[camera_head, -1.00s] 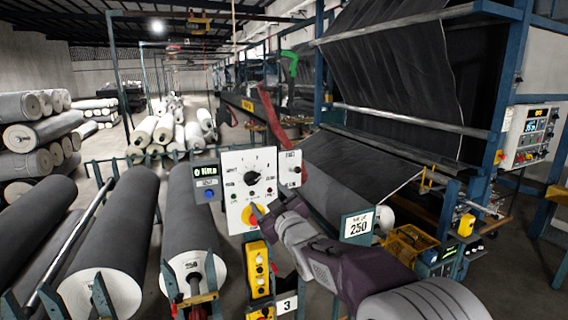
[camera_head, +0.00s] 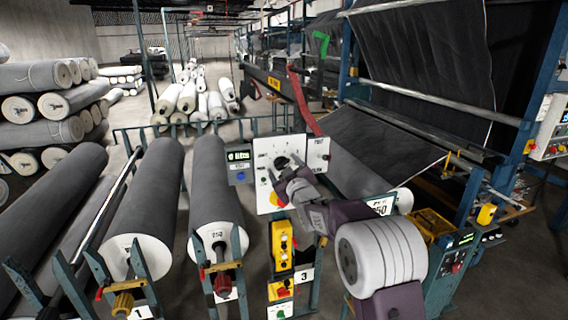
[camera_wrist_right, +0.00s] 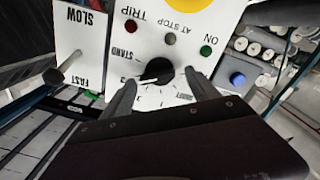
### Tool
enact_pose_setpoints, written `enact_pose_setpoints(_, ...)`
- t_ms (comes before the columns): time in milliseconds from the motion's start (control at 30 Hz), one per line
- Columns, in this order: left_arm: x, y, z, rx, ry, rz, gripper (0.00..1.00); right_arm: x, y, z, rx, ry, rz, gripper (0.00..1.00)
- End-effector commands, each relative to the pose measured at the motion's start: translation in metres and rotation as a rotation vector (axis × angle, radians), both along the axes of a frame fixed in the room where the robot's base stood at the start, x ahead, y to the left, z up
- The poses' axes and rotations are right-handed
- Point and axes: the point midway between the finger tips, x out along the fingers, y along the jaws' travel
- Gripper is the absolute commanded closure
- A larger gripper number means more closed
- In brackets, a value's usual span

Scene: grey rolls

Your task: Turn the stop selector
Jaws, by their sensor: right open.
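The stop selector is a black round knob with a white pointer line on a white panel (camera_head: 265,190). In the head view the knob (camera_head: 283,161) shows just above my right gripper (camera_head: 284,176). In the right wrist view the knob (camera_wrist_right: 157,70) sits between the two grey fingertips of my open right gripper (camera_wrist_right: 160,80), with its pointer toward the left. Whether the fingers touch the knob I cannot tell. The panel appears upside down there, with STAND and AT STOP printed on it. My left gripper is not in view.
A yellow button (camera_wrist_right: 187,3) and small red, grey and green lamps are near the knob. A SLOW/FAST lever (camera_wrist_right: 65,68) is on the left. A yellow pendant box (camera_head: 282,245) hangs below the panel. Dark rolls (camera_head: 215,185) lie left of it.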

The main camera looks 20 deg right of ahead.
Motion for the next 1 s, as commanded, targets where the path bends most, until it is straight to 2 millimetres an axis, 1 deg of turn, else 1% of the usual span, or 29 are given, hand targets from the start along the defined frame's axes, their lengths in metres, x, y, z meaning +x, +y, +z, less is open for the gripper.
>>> enact_pose_setpoints(133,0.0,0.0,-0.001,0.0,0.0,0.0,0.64,0.0,0.0,-0.001,0.0,0.0,0.0,0.31)
enact_pose_setpoints(167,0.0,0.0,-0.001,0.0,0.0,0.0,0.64,0.0,0.0,-0.001,0.0,0.0,0.0,0.34)
enact_pose_setpoints(200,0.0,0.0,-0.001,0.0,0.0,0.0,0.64,0.0,0.0,-0.001,0.0,0.0,0.0,0.45)
enact_pose_setpoints(267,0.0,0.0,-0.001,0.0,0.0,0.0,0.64,0.0,0.0,-0.001,0.0,0.0,0.0,0.61)
enact_pose_setpoints(300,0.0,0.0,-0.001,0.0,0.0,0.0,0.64,0.0,0.0,-0.001,0.0,-0.001,-0.001,0.73)
enact_pose_setpoints(367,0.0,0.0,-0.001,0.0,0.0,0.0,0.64,0.0,0.0,0.0,0.0,-0.001,-0.001,0.89)
enact_pose_setpoints(400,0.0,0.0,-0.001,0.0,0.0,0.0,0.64,0.0,0.0,0.0,0.0,-0.001,0.0,0.93)
enact_pose_setpoints(533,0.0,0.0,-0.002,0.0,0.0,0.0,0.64,0.0,0.0,0.0,-0.006,-0.002,0.0,0.93)
enact_pose_setpoints(667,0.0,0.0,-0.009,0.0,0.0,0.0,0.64,-0.001,0.0,-0.001,-0.037,-0.006,0.0,0.93)
enact_pose_setpoints(867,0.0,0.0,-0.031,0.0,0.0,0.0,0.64,-0.001,0.001,-0.004,-0.149,-0.013,0.0,0.93)
enact_pose_setpoints(1000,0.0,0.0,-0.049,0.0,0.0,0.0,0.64,-0.001,0.001,-0.004,-0.261,-0.018,-0.001,0.93)
